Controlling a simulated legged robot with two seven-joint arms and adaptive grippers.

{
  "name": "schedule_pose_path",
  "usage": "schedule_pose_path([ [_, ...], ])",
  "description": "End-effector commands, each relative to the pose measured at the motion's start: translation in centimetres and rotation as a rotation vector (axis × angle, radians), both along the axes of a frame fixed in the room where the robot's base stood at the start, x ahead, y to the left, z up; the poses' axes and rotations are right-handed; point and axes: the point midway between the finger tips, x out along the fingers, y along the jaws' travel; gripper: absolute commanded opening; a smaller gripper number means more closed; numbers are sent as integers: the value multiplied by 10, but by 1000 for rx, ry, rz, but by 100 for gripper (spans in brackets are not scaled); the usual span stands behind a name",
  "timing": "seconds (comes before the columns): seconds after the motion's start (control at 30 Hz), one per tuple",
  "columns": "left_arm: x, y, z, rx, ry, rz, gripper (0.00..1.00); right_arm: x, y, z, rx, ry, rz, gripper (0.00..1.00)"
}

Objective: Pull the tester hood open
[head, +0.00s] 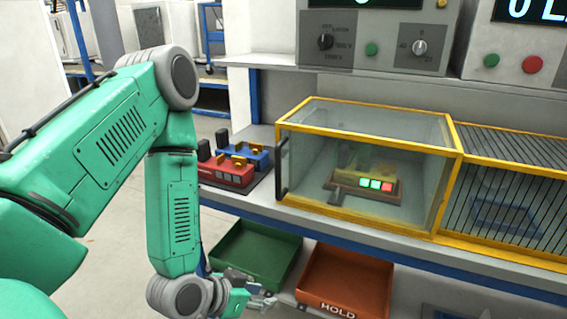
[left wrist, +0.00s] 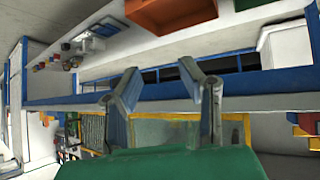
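The tester hood (head: 370,125) is a clear box with a yellow frame on the bench, and it looks closed. A dark upright handle (head: 283,169) is at its front left edge. Inside, behind the clear panel, sits a yellow unit (head: 365,173) with green and red lights on a brown base. My left gripper (head: 265,299) is below and in front of the bench edge, near the bins, apart from the handle. In the left wrist view its two fingers (left wrist: 163,88) are spread with nothing between them. My right gripper is not in view.
A yellow barred cage (head: 515,185) adjoins the hood on the right. Red and blue units (head: 228,170) stand left of it. A green bin (head: 255,254) and an orange HOLD bin (head: 346,281) are below the bench. Instruments with knobs (head: 375,38) stand on the shelf above.

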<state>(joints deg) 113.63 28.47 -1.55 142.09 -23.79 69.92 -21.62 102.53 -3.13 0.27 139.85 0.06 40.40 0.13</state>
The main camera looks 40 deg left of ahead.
Motion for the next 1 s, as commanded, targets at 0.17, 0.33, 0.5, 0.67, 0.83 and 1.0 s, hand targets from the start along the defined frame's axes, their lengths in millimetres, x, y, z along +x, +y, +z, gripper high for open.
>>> schedule_pose_path([
  [0.17, 39, 42, 105, -6, -401, 98, 34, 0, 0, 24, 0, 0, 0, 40],
  [0.33, 45, 72, 168, 23, -647, 193, 34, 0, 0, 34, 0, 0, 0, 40],
  [0.5, 45, 84, 190, 39, -738, 237, 34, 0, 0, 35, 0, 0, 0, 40],
  [0.67, 52, 85, 188, 41, -747, 237, 34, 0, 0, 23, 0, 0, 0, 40],
  [0.83, 67, 87, 185, 41, -749, 237, 34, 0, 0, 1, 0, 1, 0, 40],
  [1.0, 96, 88, 187, 41, -748, 237, 34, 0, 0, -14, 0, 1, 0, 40],
])
